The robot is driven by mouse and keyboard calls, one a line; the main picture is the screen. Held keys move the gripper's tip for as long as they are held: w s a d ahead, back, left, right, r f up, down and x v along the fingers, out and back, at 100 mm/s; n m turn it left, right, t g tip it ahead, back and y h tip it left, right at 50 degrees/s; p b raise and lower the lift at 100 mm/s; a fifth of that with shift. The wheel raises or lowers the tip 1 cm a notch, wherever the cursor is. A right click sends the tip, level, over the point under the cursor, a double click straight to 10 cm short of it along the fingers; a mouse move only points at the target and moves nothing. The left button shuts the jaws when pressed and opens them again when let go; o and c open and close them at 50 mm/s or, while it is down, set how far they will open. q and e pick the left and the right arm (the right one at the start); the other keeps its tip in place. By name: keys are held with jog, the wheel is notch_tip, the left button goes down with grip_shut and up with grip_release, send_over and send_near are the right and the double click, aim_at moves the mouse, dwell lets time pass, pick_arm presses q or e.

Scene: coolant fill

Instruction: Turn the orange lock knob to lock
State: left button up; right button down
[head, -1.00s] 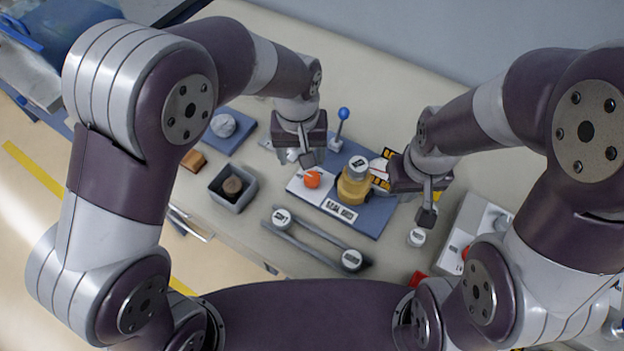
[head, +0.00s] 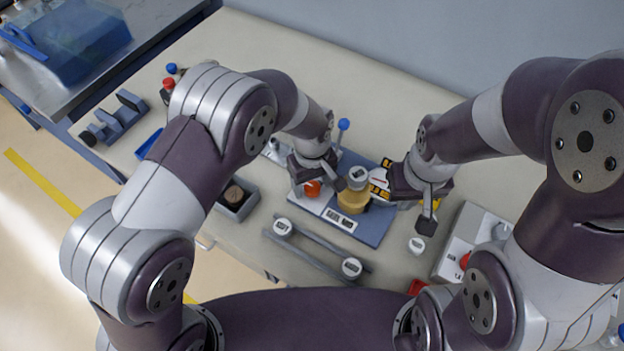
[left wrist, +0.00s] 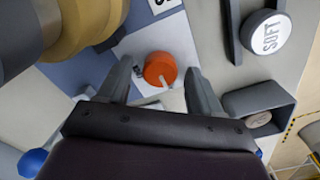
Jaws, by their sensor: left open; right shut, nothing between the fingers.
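The orange knob (head: 313,187) sits on a white plate on the blue base panel (head: 372,236), left of a brass-coloured cylinder (head: 353,200). In the left wrist view the knob (left wrist: 160,68) has a small pale pointer on its side toward the gripper. My left gripper (head: 312,190) is open over the knob. In the left wrist view its fingers (left wrist: 160,82) stand on either side of the knob, with gaps visible. My right gripper (head: 427,218) is shut and empty, to the right of the cylinder. The left arm partly hides the plate.
A blue-topped lever (head: 343,125) stands behind the knob. A dark box (head: 236,212) holding a brown round piece lies to the left. Dark rails (head: 315,248) with round labelled caps are in front. A white cap (head: 417,246) and a light control box (head: 452,248) are at right.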

pick_arm(q)
jog(key=c, duration=1.1)
jog(key=shift+o, duration=0.2)
jog(key=shift+m, duration=0.3)
jog(key=m, duration=0.3)
jog(key=shift+d+m+p, duration=0.1)
jog(key=shift+m+p, duration=0.25)
jog(key=shift+m, duration=0.05)
jog(key=m, duration=0.4)
jog(key=shift+r+m, duration=0.1)
jog(key=shift+m, duration=0.2)
jog(key=m+p, duration=0.1)
jog(key=m, duration=0.3)
jog(key=shift+d, duration=0.1)
jog(key=shift+m, duration=2.4)
